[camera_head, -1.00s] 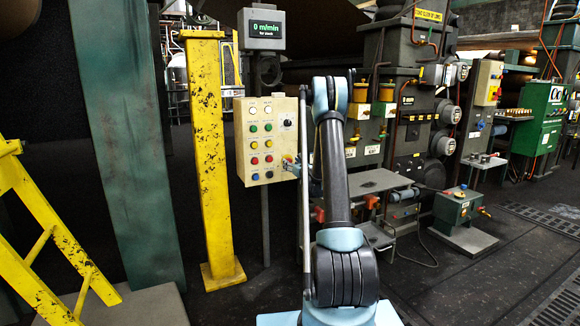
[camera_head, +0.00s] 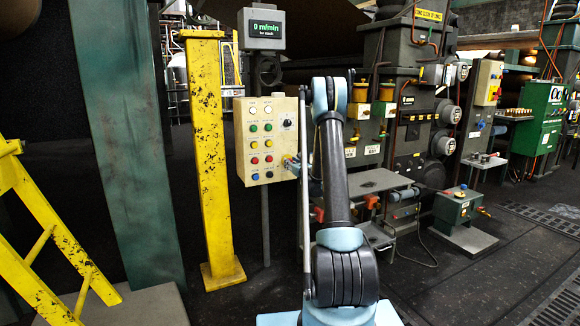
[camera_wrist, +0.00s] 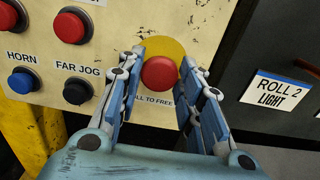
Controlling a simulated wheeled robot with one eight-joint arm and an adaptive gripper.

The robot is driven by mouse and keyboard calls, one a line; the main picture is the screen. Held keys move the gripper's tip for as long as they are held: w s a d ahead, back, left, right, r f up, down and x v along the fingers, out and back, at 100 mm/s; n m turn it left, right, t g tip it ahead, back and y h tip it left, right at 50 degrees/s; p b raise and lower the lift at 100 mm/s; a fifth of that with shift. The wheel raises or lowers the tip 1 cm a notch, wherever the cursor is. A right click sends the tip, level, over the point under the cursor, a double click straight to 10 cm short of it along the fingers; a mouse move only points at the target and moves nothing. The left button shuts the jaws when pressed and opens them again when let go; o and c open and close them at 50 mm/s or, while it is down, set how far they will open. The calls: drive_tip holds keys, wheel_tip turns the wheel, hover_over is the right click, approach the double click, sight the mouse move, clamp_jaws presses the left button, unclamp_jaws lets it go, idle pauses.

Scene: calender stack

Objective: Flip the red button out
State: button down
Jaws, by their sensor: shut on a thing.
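The red button (camera_wrist: 160,74) is a round mushroom head on a yellow disc (camera_wrist: 165,50) at the right edge of the cream control panel (camera_wrist: 115,25). Lettering below it is partly covered and ends "LL TO FREE". My gripper (camera_wrist: 163,72) has its blue fingers on the left and right of the red head, shut on it. In the head view my gripper (camera_head: 292,166) is at the panel's lower right edge, and the button is hidden or too small to make out there.
Beside the button are another red button (camera_wrist: 68,27), a black FAR JOG button (camera_wrist: 76,92) and a blue HORN button (camera_wrist: 23,81). A yellow post (camera_head: 208,150) stands left of the panel. Machinery with a "ROLL 2 LIGHT" label (camera_wrist: 278,90) is to the right.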

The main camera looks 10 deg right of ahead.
drive_tip(key=shift+s+d, duration=0.15)
drive_tip(key=shift+s, duration=0.25)
drive_tip(key=c, duration=1.4)
unclamp_jaws()
drive_tip(key=shift+f, duration=0.1)
drive_tip(key=shift+o, duration=1.2)
drive_tip(key=shift+s, duration=0.1)
drive_tip(key=v, duration=1.1)
drive_tip(key=shift+s, duration=0.35)
drive_tip(key=shift+d, duration=0.15)
